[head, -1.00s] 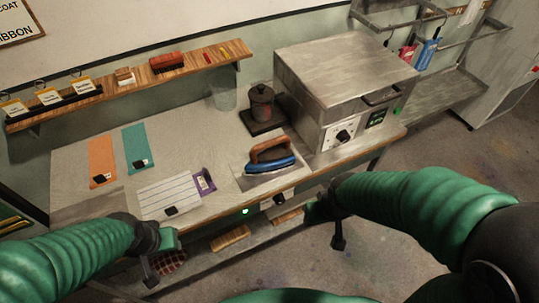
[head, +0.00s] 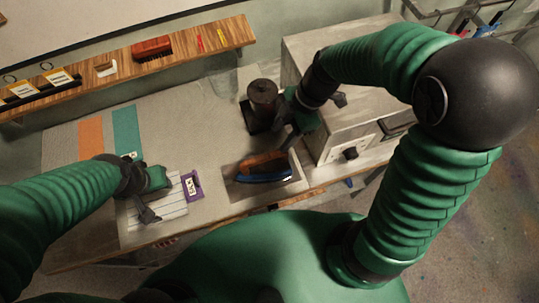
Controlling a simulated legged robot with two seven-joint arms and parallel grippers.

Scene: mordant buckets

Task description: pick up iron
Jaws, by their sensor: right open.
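The iron (head: 264,167) has a blue body and a brown-orange handle. It sits on a metal plate (head: 236,190) set in the worktop near its front edge. My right gripper (head: 287,140) is open just above and behind the iron's handle, at its right end. Whether a finger touches the handle is hard to tell. My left gripper (head: 156,198) is over the white striped cloth at the left, and its jaw opening cannot be made out.
A dark canister (head: 263,97) stands close behind my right gripper. A large metal box (head: 340,55) with a knob stands to the right. Orange (head: 90,138) and teal (head: 127,130) strips and a purple card (head: 192,185) lie on the left. A wooden shelf (head: 120,72) runs along the wall.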

